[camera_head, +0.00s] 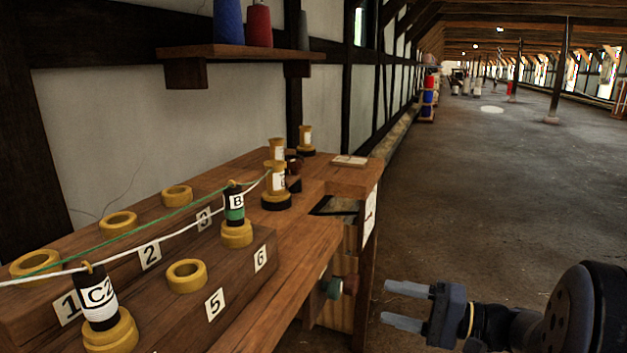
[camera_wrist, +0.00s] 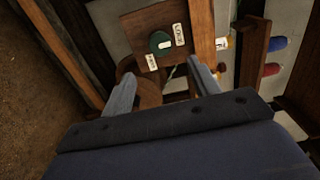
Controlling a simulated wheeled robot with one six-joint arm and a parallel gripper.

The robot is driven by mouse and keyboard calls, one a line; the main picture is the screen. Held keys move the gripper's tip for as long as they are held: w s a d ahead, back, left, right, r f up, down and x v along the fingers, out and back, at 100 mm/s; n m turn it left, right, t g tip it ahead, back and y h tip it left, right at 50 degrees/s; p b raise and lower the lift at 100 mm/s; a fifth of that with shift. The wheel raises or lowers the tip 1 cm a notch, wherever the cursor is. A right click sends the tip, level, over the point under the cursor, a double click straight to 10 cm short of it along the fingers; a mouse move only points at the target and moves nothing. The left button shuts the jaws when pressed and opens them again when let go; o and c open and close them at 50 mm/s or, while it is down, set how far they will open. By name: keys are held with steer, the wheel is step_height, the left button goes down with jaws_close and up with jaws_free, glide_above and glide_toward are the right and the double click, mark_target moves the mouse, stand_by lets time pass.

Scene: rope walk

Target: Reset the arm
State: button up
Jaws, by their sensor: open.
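My gripper (camera_head: 405,305) is at the lower right in the head view, out over the floor to the right of the wooden bench (camera_head: 285,290). Its two grey fingers point left toward the bench and stand apart with nothing between them. In the wrist view my gripper (camera_wrist: 162,88) also shows open and empty. Beyond its fingers is a wooden panel with a round green part (camera_wrist: 160,43) and two labels. The fingers look clear of the bench in the head view.
Bobbins labelled C2 (camera_head: 98,298) and B (camera_head: 235,205) stand in yellow holders on the bench, with white and green strands running by them. More yellow-topped spools (camera_head: 276,185) stand farther back. A shelf (camera_head: 240,53) holds cones. The floor (camera_head: 480,190) at right is mostly open, with posts.

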mark_target(340, 292)
steer(key=b+x, duration=0.1)
steer(key=x, duration=0.4)
steer(key=b+x, duration=0.1)
steer(key=x, duration=0.4)
steer(key=shift+a+r, duration=0.1)
steer(key=shift+r, duration=0.15)
steer(key=shift+r+m+p, duration=0.1)
steer(key=shift+m+p, duration=0.6)
steer(key=shift+p, duration=0.15)
steer(key=m+p, duration=0.4)
steer(key=p, duration=0.2)
steer(key=m+p, duration=0.5)
steer(key=p, duration=0.1)
steer(key=m+p, duration=0.6)
steer(key=p, duration=0.2)
steer(key=shift+m, duration=0.4)
steer(key=m+p, duration=0.3)
steer(key=shift+s+f, duration=0.1)
steer(key=shift+f, duration=0.1)
steer(key=shift+f+m+p, duration=0.1)
steer(key=shift+m+p, duration=0.25)
steer(key=shift+m, duration=0.25)
steer(key=shift+f, duration=0.1)
